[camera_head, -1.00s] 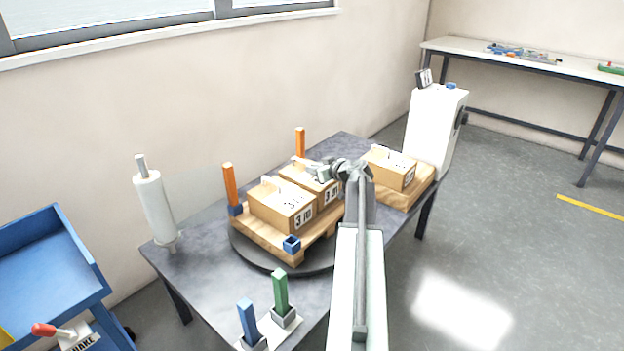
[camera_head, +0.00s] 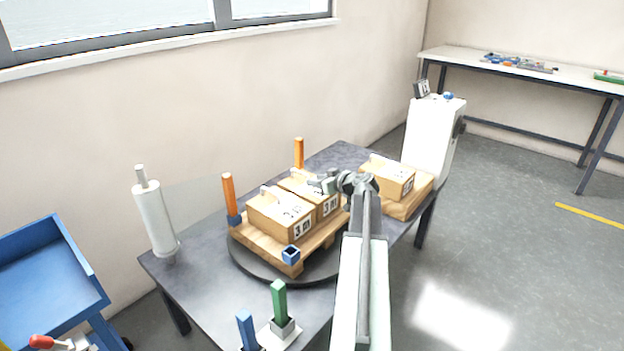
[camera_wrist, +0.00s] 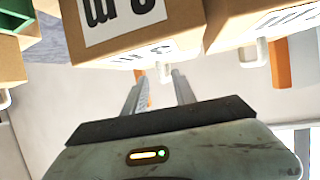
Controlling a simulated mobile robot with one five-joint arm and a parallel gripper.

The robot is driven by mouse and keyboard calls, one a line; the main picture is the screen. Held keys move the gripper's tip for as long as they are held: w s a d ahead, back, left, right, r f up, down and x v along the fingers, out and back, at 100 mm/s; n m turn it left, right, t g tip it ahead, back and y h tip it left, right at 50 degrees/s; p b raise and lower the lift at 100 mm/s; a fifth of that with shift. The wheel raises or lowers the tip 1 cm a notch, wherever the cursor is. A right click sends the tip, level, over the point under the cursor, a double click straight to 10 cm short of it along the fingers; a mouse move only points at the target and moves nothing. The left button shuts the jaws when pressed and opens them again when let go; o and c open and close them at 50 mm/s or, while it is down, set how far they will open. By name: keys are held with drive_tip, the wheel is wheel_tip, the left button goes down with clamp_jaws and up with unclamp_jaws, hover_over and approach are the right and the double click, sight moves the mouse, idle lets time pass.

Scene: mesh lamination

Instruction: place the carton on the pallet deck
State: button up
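Two brown cartons with white top handles, the near carton (camera_head: 272,220) and the far carton (camera_head: 325,207), sit side by side on the wooden pallet deck (camera_head: 262,245). The pallet stands on a dark round turntable (camera_head: 262,272). A third carton (camera_head: 384,180) sits on a separate wooden stand at the right. My gripper (camera_head: 330,186) is beside the top of the far carton. In the wrist view, the two fingers (camera_wrist: 158,88) are spread, with a labelled carton (camera_wrist: 185,40) and its white handle beyond their tips. I see nothing held between them.
Orange posts (camera_head: 229,195) rise at the pallet's back side. An empty blue socket (camera_head: 291,254) is at its front corner. Green (camera_head: 279,300) and blue (camera_head: 246,330) posts stand at the table front. A white roll (camera_head: 155,215) and a white machine (camera_head: 433,135) flank the table.

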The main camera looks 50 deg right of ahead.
drive_tip(key=p+v, duration=0.2)
drive_tip(key=v, duration=0.7)
drive_tip(key=shift+p, duration=0.35)
idle(0.6)
drive_tip(key=shift+d, duration=0.1)
